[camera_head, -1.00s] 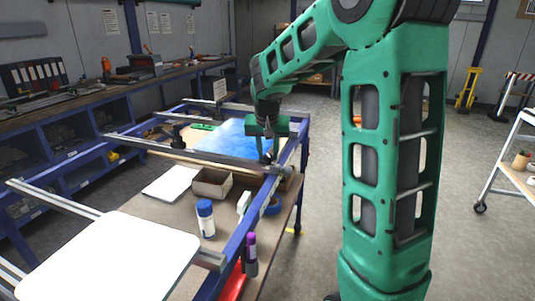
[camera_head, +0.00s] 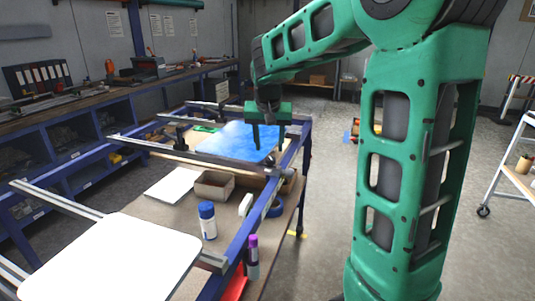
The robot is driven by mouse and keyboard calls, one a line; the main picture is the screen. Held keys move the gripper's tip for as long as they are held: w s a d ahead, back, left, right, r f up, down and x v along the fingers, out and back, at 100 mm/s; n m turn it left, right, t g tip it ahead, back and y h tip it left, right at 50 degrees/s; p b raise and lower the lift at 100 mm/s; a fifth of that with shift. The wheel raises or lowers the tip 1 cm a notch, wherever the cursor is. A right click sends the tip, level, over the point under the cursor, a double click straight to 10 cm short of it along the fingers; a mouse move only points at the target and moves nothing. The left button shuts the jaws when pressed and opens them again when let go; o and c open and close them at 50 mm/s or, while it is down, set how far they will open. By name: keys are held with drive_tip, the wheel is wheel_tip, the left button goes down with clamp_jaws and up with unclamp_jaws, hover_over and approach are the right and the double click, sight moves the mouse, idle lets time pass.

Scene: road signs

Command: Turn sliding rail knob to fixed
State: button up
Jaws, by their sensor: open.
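The grey sliding rail (camera_head: 190,156) runs across the blue-framed table (camera_head: 245,228). A small dark knob (camera_head: 270,159) sits near the rail's right end, by the blue side beam. Its setting is too small to read. My gripper (camera_head: 268,146) points down just above the knob, with its two dark fingers spread apart and nothing between them. The fingertips look slightly above the knob, though the exact gap is hard to judge.
A blue sheet (camera_head: 238,140) lies behind the rail. A white panel (camera_head: 115,262) fills the lower left.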

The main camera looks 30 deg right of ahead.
drive_tip(key=v, duration=0.5)
